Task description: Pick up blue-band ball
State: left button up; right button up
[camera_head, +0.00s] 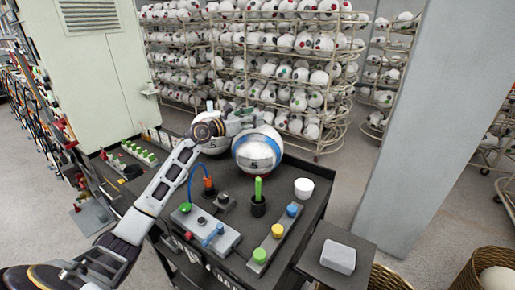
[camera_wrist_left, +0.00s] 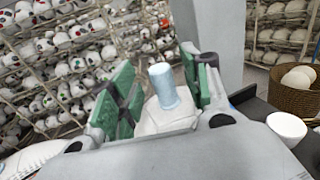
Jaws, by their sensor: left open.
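The blue-band ball (camera_head: 257,152) is white with a blue band, red marks and a dark "5". It rests on the dark table, right of a second white ball (camera_head: 213,146) that my left arm partly hides. My left gripper (camera_head: 243,117) is open, just above and behind the top of the blue-band ball; I cannot tell if it touches. In the left wrist view, its green-padded fingers (camera_wrist_left: 163,92) are spread apart. A pale blue cylinder (camera_wrist_left: 163,84) shows between them; I cannot tell what it belongs to. My right gripper is not in view.
A white cup (camera_head: 303,188), a green pen in a black holder (camera_head: 258,205) and button boxes (camera_head: 272,240) stand on the table's front half. A grey block (camera_head: 339,256) lies on a side shelf. A pillar (camera_head: 420,130) rises at right; ball racks (camera_head: 255,70) stand behind.

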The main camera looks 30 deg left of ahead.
pick_arm(q)
jog(key=shift+x, duration=1.2)
jog(key=shift+c, duration=0.2)
grip_shut()
jog(key=shift+r, duration=0.1)
